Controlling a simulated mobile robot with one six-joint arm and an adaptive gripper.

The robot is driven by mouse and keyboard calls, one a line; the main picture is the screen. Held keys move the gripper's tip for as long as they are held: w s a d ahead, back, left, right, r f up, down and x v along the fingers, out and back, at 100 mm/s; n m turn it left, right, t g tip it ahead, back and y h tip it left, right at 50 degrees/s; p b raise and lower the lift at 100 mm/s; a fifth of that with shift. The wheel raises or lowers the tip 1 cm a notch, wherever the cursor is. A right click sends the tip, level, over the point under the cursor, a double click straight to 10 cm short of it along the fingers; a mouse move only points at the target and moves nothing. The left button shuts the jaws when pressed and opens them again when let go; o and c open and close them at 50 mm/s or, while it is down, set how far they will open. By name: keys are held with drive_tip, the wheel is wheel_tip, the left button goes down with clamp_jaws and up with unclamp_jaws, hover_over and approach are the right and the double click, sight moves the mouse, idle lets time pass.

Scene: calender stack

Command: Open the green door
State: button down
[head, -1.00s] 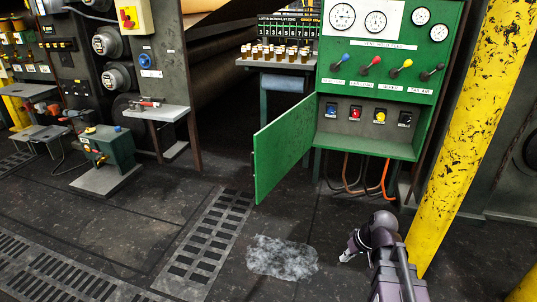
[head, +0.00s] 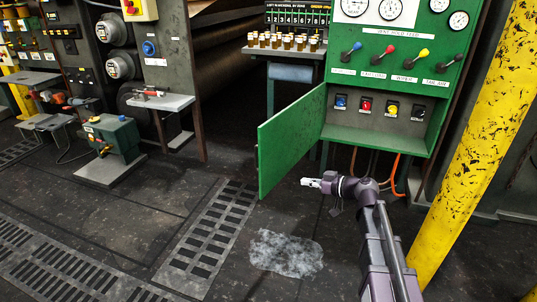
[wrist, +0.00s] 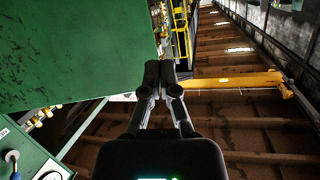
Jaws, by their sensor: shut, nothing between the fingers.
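The green door (head: 290,145) stands swung out from the left side of the green control cabinet (head: 376,143). The compartment behind it shows, with blue, red, yellow and black switches (head: 378,107). My gripper (head: 306,182) is shut and empty. It is near the door's lower part, on the cabinet side, pointing left towards it. I cannot tell whether it touches the door. In the wrist view the door (wrist: 70,50) fills the upper left, beside my shut fingertips (wrist: 160,72).
A yellow post (head: 475,150) stands close to the right of my arm. Orange and brown cables (head: 398,172) hang under the cabinet. A shelf of small jars (head: 285,42) is behind the door. The floor in front is clear, with a pale wet-looking patch (head: 286,254).

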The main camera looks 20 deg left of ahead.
sight(262, 151)
drive_tip(key=w+a+r+y, duration=0.1)
drive_tip(key=r, duration=0.1)
drive_tip(key=w+a+r+n+t+y, duration=0.1)
drive_tip(key=w+r, duration=0.1)
drive_tip(key=shift+a, duration=0.15)
drive_tip(key=shift+a, duration=0.1)
drive_tip(key=x, duration=1.4)
drive_tip(key=shift+r, duration=0.15)
drive_tip(key=shift+w, duration=0.15)
idle(0.3)
